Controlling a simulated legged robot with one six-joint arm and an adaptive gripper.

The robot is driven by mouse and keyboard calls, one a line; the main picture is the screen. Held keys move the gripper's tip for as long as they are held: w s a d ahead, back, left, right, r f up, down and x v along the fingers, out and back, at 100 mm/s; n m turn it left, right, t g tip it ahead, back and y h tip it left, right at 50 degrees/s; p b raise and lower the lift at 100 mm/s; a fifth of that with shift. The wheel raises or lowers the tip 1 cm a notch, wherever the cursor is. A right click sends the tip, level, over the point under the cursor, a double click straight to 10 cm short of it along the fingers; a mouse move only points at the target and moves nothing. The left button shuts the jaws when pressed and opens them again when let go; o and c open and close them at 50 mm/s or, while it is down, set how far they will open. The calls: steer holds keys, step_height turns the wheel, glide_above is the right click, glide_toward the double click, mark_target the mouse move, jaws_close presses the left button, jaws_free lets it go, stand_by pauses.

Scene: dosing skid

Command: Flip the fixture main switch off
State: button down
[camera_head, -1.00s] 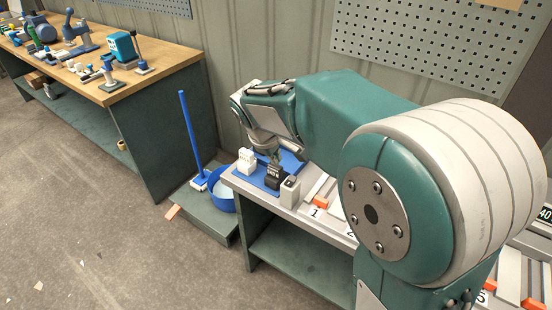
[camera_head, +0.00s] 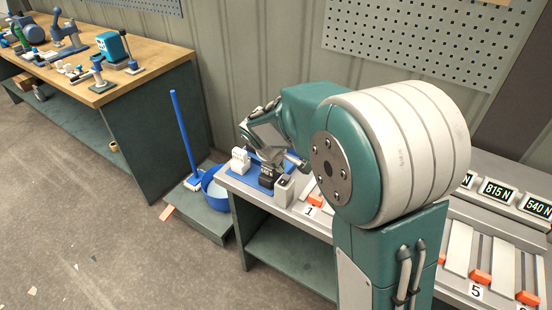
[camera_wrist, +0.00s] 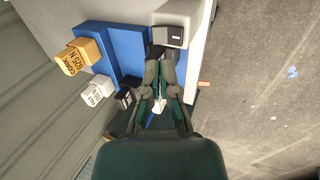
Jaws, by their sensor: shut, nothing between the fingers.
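A light grey box with a black face (camera_wrist: 174,33), which looks like the switch, sits at the edge of the bench top in the wrist view. In the head view the grey box (camera_head: 284,191) stands at the front left of the bench. My gripper (camera_wrist: 162,56) is shut and empty, its fingertips close by the black face. I cannot tell whether they touch it. The fingertips partly cover the box's lower side, and the switch position is too small to read.
A blue tray (camera_wrist: 122,48) lies beside the box. A yellow block marked CORK (camera_wrist: 78,57), a white block (camera_wrist: 97,90) and a black block (camera_wrist: 124,98) are close by. Numbered slots with force displays (camera_head: 497,191) line the right.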

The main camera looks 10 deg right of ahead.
mark_target(283, 182)
steer(key=shift+x, duration=2.75)
steer(key=shift+d+f+g+y, duration=0.2)
steer(key=shift+g+y, duration=0.1)
steer(key=shift+f, duration=0.1)
steer(key=shift+s+a, duration=0.1)
steer(key=shift+s+a+f, duration=0.1)
steer(key=shift+s+a, duration=0.35)
steer(key=shift+s, duration=0.1)
